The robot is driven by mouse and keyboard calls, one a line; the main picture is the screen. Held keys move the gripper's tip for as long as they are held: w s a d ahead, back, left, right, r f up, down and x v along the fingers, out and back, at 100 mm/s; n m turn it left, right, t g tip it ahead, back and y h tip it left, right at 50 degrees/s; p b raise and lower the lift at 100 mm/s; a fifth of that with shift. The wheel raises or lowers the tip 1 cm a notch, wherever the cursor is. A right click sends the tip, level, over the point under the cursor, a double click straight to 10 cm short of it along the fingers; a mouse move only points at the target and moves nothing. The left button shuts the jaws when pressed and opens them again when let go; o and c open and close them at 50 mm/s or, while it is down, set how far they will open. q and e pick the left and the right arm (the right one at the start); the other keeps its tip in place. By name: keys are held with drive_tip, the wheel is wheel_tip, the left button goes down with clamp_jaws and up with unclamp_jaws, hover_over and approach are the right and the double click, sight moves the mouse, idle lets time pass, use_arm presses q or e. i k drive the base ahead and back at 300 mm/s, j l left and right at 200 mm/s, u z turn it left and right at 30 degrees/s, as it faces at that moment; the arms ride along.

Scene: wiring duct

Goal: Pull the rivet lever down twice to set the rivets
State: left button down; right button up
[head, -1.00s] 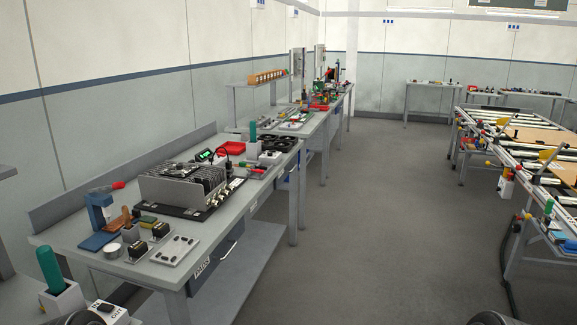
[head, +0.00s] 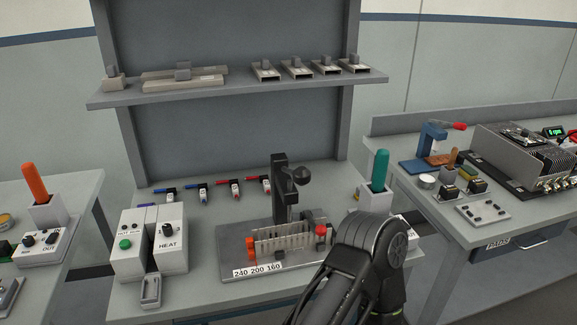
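A black upright lever press (head: 281,190) with a round black ball knob (head: 301,175) stands at the back of a grey fixture plate (head: 232,243) on the bench. The knob sits high, near the top of the post. In front of it a slotted pale duct piece (head: 290,243) lies along the plate, between an orange knob (head: 251,248) and a red button (head: 321,230). One of my dark arms comes in from the bottom right and covers the fixture's right end. Neither gripper's fingers show.
A white HEAT box (head: 170,240) with a green-button unit stands left of the fixture. Small red and blue tools (head: 220,187) lie behind. A teal-handled holder (head: 378,175) stands at the right. A shelf (head: 230,88) with grey parts hangs above.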

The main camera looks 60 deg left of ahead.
sight(302, 176)
drive_tip(key=u, duration=1.9)
